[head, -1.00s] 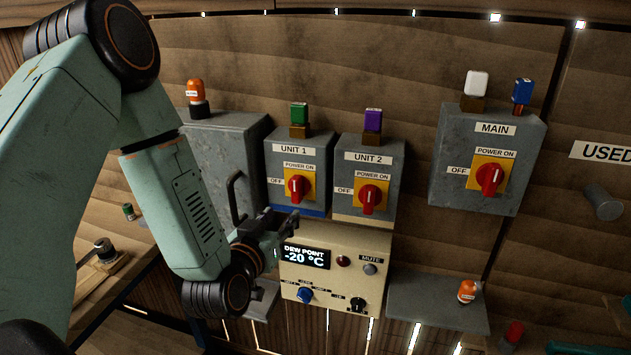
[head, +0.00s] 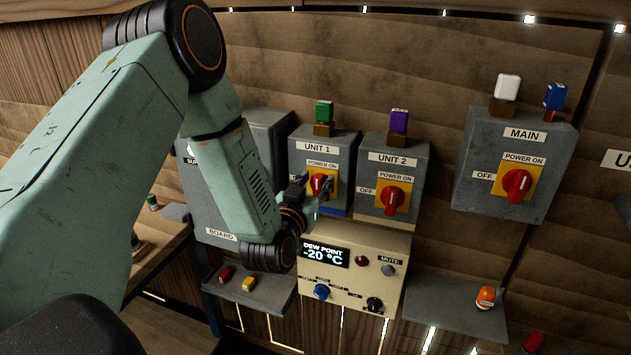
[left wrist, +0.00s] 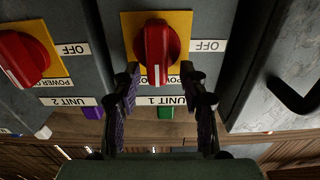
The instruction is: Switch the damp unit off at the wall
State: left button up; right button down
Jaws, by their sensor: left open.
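The UNIT 1 box (head: 336,150) has a red rotary switch (head: 319,185) on a yellow plate; its white mark points to POWER ON in the left wrist view (left wrist: 157,45). The UNIT 2 box (head: 395,170) has a like switch (head: 391,199), also at POWER ON. My left gripper (head: 318,188) is open at the UNIT 1 switch. In the left wrist view, upside down, its fingers (left wrist: 160,72) stand either side of the switch's lower part; contact is unclear. The dew point display (head: 325,255) reads -20 °C. My right gripper is out of view.
The MAIN box (head: 518,165) is at the right, its switch (head: 516,185) at POWER ON. The cream panel below has a blue knob (head: 321,291) and a black knob (head: 374,304). Small shelves flank it. A grey cabinet with a handle (left wrist: 290,98) stands beside UNIT 1.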

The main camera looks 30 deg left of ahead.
pick_arm(q)
jog(key=shift+w+d, duration=0.1)
jog(key=shift+d, duration=0.1)
jog(key=shift+s+r, duration=0.15)
jog(key=shift+s, duration=0.05)
jog(key=shift+c, duration=0.5)
jog(key=shift+w+a, duration=0.1)
jog(key=shift+a, duration=0.1)
jog(key=c, duration=0.4)
jog(key=shift+d, duration=0.2)
grip_shut()
jog(key=shift+a, duration=0.1)
